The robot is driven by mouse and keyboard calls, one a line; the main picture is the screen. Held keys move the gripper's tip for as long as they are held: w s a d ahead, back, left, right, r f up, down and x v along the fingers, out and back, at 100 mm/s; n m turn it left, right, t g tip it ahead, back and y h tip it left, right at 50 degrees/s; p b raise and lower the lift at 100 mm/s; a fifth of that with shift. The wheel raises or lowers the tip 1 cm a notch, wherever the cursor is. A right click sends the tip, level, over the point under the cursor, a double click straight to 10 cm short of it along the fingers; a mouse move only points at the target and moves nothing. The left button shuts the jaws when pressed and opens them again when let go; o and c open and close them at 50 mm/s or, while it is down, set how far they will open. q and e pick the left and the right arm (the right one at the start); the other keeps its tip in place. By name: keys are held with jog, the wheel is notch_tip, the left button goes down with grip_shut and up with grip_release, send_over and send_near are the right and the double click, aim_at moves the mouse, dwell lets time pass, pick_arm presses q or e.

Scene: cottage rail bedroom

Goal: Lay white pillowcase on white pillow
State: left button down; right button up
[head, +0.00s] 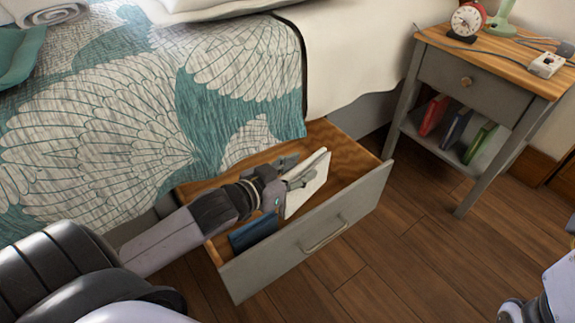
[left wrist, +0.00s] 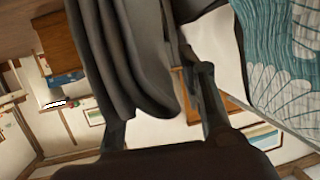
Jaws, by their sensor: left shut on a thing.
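The white pillowcase (head: 308,187) is a folded piece standing on edge in the open under-bed drawer. My left gripper (head: 284,187) reaches into the drawer from the left and is shut on it. In the left wrist view, shaded grey folds of the pillowcase (left wrist: 130,60) lie between the fingers (left wrist: 160,110). A white pillow (head: 195,6) seems to lie on the bed at the top edge of the head view, mostly cut off. Part of my right arm shows at the lower right, but its gripper is not visible.
The grey drawer (head: 330,228) has a wooden inside and a dark blue folded item (head: 252,232) in front of my gripper. A patterned teal blanket (head: 130,110) hangs over the bed beside it. A nightstand (head: 470,85) stands at the right. The floor between is clear.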

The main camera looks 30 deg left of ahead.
pick_arm(q)
jog(key=s+d+r+n+y, duration=0.2)
jog(key=d+r+y, duration=0.1)
jog(key=d, duration=0.2)
jog(key=shift+s+r+n, duration=0.2)
jog(key=shift+r+n, duration=0.1)
jog(key=shift+r, duration=0.05)
jog(key=shift+a, duration=0.1)
